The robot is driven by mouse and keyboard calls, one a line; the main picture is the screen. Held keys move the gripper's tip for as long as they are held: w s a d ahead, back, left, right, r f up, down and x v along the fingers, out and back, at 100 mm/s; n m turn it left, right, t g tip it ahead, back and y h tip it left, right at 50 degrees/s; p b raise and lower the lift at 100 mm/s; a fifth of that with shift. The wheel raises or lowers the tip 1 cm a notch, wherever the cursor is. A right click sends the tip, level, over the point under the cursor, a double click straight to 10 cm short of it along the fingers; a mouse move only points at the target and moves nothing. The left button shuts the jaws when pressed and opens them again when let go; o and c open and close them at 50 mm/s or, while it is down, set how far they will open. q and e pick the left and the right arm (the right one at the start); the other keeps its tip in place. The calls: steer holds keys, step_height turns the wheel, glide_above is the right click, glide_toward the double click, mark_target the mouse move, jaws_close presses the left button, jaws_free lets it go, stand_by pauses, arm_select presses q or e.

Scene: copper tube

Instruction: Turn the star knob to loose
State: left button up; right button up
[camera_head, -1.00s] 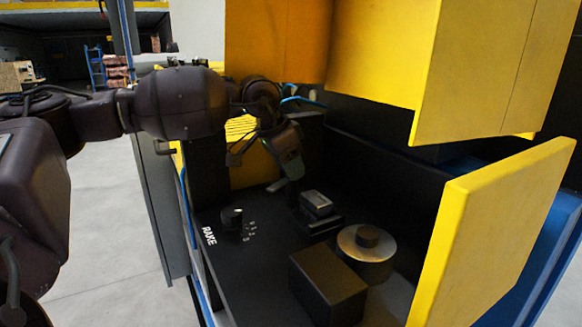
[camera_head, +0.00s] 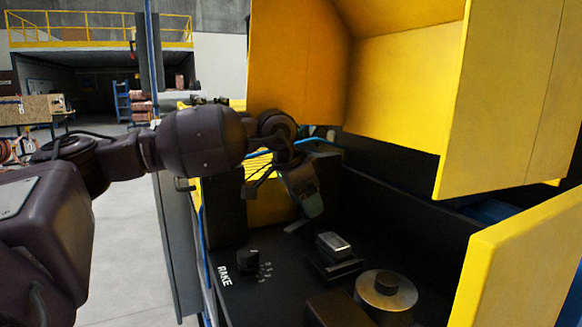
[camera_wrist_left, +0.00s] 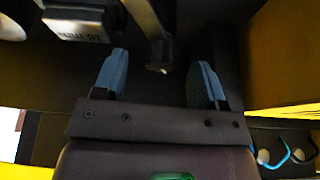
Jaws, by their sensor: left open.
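My left gripper (camera_head: 303,205) hangs over the black machine deck (camera_head: 300,285) in the head view. In the left wrist view its two blue finger pads stand wide apart, so the gripper (camera_wrist_left: 160,60) is open. A dark bar with a small light end shows between the fingers; I cannot tell what it is or whether it is gripped by anything. A black knob (camera_head: 247,261) beside dial marks and the word RAKE sits on the deck, left of and below the gripper. No star shape is clear on it, and I cannot tell which part is the star knob.
A metal disc with a dark hub (camera_head: 386,291) and a small metal-topped block (camera_head: 334,245) stand on the deck; a block marked 10 mm (camera_wrist_left: 80,25) shows in the wrist view. Yellow panels (camera_head: 400,90) hang above, and a yellow wall (camera_head: 515,265) stands at right.

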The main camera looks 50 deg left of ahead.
arm_select(q)
steer(key=v, duration=0.9)
steer(key=shift+s+r, duration=0.1)
